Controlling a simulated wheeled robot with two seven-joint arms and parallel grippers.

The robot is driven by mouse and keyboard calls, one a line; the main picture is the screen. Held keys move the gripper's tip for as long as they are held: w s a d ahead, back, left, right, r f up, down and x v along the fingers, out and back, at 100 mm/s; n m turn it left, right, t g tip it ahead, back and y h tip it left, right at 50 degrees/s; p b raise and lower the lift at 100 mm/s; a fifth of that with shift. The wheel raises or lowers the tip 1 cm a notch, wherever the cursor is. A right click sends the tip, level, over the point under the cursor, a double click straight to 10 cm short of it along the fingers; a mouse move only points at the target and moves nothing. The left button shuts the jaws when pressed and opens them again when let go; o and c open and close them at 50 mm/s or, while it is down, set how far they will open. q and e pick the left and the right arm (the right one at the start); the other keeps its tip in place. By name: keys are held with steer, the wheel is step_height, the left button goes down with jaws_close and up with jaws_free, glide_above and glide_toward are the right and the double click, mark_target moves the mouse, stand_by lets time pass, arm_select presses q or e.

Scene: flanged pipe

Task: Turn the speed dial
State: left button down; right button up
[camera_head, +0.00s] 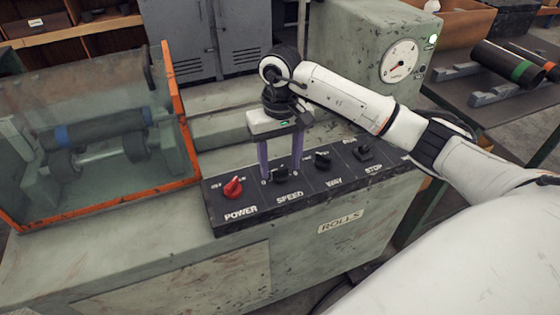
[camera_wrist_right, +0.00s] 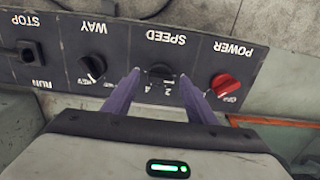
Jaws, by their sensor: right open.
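The speed dial (camera_head: 280,175) is a small black knob on the dark control panel, above the word SPEED. In the right wrist view the speed dial (camera_wrist_right: 161,74) sits between the two fingers. My right gripper (camera_head: 281,172) is open, with its purple fingers pointing down on either side of the dial. In the right wrist view the fingertips (camera_wrist_right: 160,75) flank the knob with what looks like a gap on each side; I cannot tell whether either touches. The dial's scale is partly hidden, with a 2 and a 4 showing. My left gripper is out of view.
The red POWER knob (camera_head: 233,187) is left of the dial. The black WAY knob (camera_head: 322,160) and the STOP/RUN switch (camera_head: 363,153) are to the right. An orange-framed clear guard (camera_head: 187,125) stands at left, and a round gauge (camera_head: 399,60) is at the back right.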

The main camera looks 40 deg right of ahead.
steer(key=shift+f, duration=0.25)
steer(key=shift+c, duration=0.3)
steer(key=c, duration=1)
